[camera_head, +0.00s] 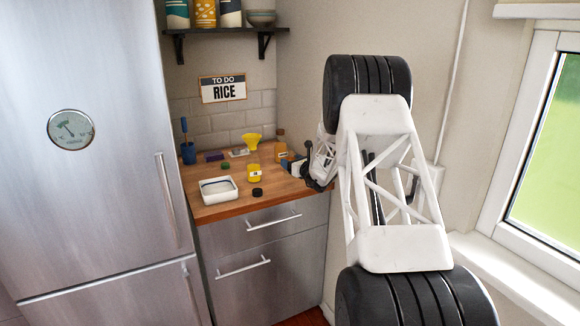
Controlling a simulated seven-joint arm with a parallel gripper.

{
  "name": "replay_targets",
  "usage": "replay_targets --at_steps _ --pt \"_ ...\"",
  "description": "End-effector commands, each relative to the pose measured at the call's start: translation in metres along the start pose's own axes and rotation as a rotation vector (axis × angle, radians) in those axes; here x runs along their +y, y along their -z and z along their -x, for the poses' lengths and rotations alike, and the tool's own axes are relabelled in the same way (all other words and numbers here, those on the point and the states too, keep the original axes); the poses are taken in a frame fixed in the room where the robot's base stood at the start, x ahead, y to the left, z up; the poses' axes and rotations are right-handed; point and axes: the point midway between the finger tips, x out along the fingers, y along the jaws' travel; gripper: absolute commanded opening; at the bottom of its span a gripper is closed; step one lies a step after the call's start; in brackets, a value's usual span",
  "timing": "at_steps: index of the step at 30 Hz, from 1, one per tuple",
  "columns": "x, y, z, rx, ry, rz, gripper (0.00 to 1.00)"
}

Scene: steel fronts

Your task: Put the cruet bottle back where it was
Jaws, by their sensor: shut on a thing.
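My gripper (287,164) is at the right end of the wooden counter, at the end of my white arm. It is small and dark in this view. It looks shut on the cruet bottle (281,148), an amber-brown bottle with a pale label that stands upright at the fingertips. The fingers and my wrist hide part of that area, so the exact grip and whether the bottle's base touches the counter cannot be told.
On the counter (238,206) are a white tray (218,197), a yellow jar (254,173), a black lid (257,192), a green lid (225,166), a yellow funnel (252,141), a purple block (214,156) and a blue cup (188,153). The fridge (90,190) bounds the left.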

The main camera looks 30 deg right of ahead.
Motion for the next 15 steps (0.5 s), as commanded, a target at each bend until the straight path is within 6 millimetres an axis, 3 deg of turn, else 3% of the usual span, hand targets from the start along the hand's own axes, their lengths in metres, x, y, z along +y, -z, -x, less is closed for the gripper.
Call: replay_targets --at_steps 9,15 --pt "-0.02 0.003 -0.033 -0.001 -0.001 0.0 0.32" --pt "-0.026 0.004 -0.043 -0.001 0.0 0.001 0.32"
